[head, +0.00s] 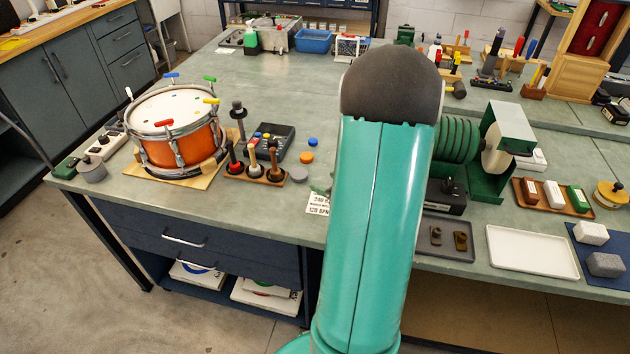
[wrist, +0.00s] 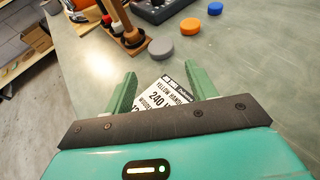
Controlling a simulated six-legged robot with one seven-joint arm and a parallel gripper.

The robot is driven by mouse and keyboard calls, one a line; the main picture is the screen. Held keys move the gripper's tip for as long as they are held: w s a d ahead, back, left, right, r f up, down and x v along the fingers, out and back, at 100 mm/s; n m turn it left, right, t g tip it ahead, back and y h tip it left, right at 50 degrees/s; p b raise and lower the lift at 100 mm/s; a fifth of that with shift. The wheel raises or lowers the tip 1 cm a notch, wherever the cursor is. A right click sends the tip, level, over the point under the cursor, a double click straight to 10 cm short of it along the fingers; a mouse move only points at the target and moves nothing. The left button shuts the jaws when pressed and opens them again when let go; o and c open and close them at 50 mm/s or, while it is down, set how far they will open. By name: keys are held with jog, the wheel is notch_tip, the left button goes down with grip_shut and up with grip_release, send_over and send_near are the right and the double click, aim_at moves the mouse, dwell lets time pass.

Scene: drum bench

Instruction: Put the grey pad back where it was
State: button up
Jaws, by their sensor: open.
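A round grey pad (head: 299,174) lies flat on the bench top, near the front edge and right of the mallet rack. In the wrist view the grey pad (wrist: 161,48) is just beyond the fingertips, apart from them. My gripper (wrist: 163,85) is open and empty, its two green fingers spread above a printed card (wrist: 160,100). An orange disc (head: 306,157) and a blue disc (head: 312,142) lie behind the grey pad; the wrist view also shows the orange disc (wrist: 190,26) and blue disc (wrist: 215,8). In the head view my arm hides most of the gripper.
The mallet rack (head: 255,175) with upright handles stands left of the grey pad, and an orange drum (head: 180,142) stands farther left. A dark box with knobs (head: 272,138) is behind. At far right, a grey block (head: 605,264) lies on a blue mat beside a white tray (head: 530,250).

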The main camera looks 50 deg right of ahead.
jog(key=w+a+r+n+g+y, duration=0.3)
jog(key=a+r+n, duration=0.45)
jog(key=a, duration=0.65)
jog(key=w+a+r+n+g+y, duration=0.1)
jog(key=a+r+n+g+y, duration=0.3)
jog(key=a+n, duration=0.8)
jog(key=s+a+r+n+h, duration=0.5)
jog(key=s+a+r+n, duration=0.3)
jog(key=n, duration=1)
jog(key=shift+s+a+r+g, duration=0.15)
jog(key=shift+s+a+g, duration=0.25)
jog(key=shift+s+a, duration=1.1)
jog(key=shift+a, duration=0.1)
